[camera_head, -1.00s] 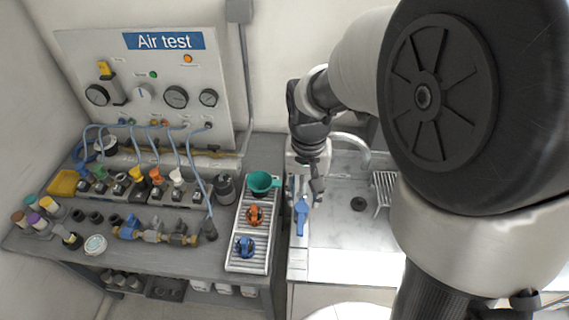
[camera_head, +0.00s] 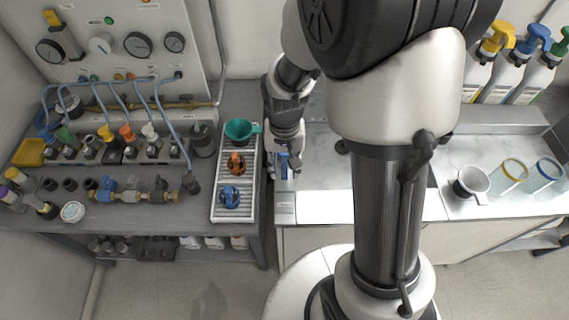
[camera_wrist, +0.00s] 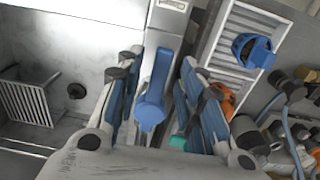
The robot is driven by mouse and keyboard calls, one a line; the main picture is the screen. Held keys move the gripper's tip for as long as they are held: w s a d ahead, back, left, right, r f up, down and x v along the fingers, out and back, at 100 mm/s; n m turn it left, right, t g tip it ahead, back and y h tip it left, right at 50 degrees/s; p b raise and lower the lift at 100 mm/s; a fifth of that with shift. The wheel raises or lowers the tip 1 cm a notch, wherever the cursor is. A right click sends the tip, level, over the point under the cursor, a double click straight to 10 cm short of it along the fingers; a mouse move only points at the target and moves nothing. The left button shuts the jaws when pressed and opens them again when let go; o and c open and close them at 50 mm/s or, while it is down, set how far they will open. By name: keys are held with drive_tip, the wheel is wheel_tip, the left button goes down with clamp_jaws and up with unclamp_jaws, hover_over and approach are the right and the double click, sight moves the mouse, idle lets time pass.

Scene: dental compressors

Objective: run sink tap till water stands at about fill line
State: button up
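The blue tap lever (camera_wrist: 155,95) lies between the two fingers of my gripper (camera_wrist: 160,62) in the wrist view. My gripper is open, with a gap visible on each side of the lever. In the head view my gripper (camera_head: 288,160) is over the lever (camera_head: 284,170) at the left end of the sink counter. The sink (camera_head: 318,176) is partly hidden behind my arm. Its dark drain (camera_wrist: 76,91) and a slatted rack (camera_wrist: 27,100) show in the wrist view. The spout is hidden in the head view now. I see no running water and cannot make out a fill line.
A white slatted tray (camera_head: 217,205) with a green funnel (camera_head: 240,130), an orange part (camera_head: 237,163) and a blue part (camera_head: 230,196) stands close left of my gripper.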

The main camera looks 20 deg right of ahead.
clamp_jaws()
idle(0.3)
idle(0.4)
